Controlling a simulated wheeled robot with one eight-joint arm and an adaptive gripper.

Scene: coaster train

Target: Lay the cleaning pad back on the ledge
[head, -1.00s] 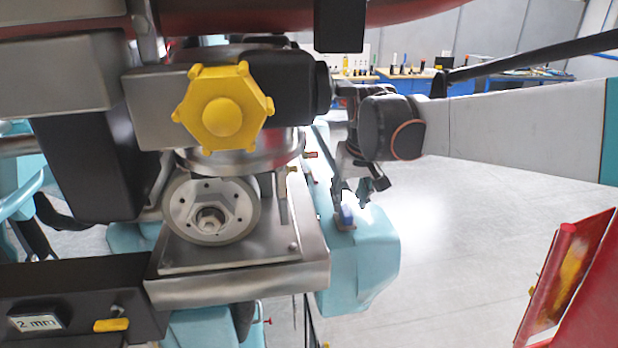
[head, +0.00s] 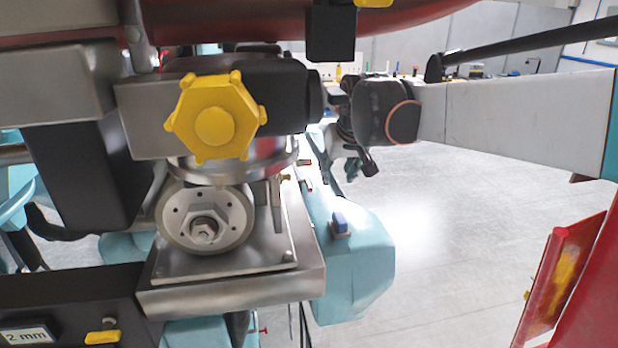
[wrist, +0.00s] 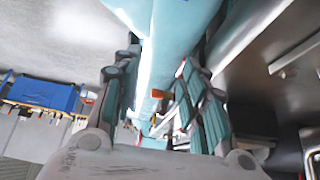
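The cleaning pad (head: 340,222) is a small blue block. In the head view it lies on top of the light-blue ledge (head: 362,265), just right of the metal plate. My gripper (head: 342,168) is above and behind the pad, apart from it. In the wrist view my gripper (wrist: 158,95) has its two fingers spread, with nothing held between them. The light-blue bodywork (wrist: 172,40) shows beyond the fingers. I cannot make out the pad in the wrist view.
A metal block with a yellow knob (head: 212,120) and a round wheel (head: 205,218) stand close left of the ledge. A red panel (head: 565,280) is at the right. Pale floor (head: 450,220) is open between. A black box (head: 330,33) hangs above.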

